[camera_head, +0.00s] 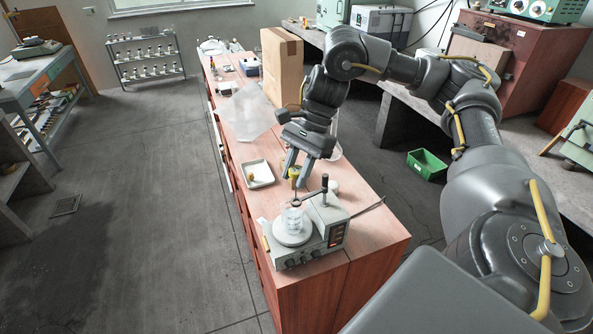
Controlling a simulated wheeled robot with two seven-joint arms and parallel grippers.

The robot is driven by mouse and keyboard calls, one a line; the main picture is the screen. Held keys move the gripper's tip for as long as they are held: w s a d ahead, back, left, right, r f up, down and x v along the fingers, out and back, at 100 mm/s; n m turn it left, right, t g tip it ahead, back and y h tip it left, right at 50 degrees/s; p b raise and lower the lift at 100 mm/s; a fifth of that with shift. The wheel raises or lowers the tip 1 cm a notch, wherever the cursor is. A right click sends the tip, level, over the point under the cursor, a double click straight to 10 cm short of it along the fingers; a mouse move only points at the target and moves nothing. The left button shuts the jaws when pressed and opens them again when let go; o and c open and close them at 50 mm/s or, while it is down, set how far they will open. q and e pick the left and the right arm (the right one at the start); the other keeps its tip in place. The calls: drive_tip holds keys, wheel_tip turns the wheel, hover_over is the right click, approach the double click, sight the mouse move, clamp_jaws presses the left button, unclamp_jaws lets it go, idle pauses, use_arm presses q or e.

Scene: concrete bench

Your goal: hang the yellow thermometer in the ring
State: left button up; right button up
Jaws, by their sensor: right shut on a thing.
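My right gripper (295,179) points down over the near end of the bench, above the hotplate. It is shut on the yellow thermometer (293,173), whose yellow top shows between the fingers. Its thin lower part is too small to follow clearly. Below it a clear glass beaker (292,218) stands on the round white plate of the grey hotplate stirrer (310,240). A dark rod with a black knob (325,179) rises beside the beaker. My left gripper is out of view.
A white tray (268,181) with a small yellowish thing lies left of the gripper. A cardboard box (283,66) and a clear sheet (246,112) are farther back on the bench. A green crate (427,164) stands on the floor at right.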

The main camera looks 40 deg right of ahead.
sight(296, 198)
drive_tip(key=shift+f, duration=0.15)
drive_tip(key=shift+f+b, duration=0.35)
drive_tip(key=shift+b, duration=0.05)
drive_tip(key=shift+f+b, duration=0.45)
drive_tip(key=shift+f, duration=0.15)
idle(0.4)
drive_tip(key=shift+f+b, duration=2.25)
drive_tip(key=shift+f, duration=0.8)
drive_tip(key=o, duration=1.4)
drive_tip(key=shift+r, duration=0.15)
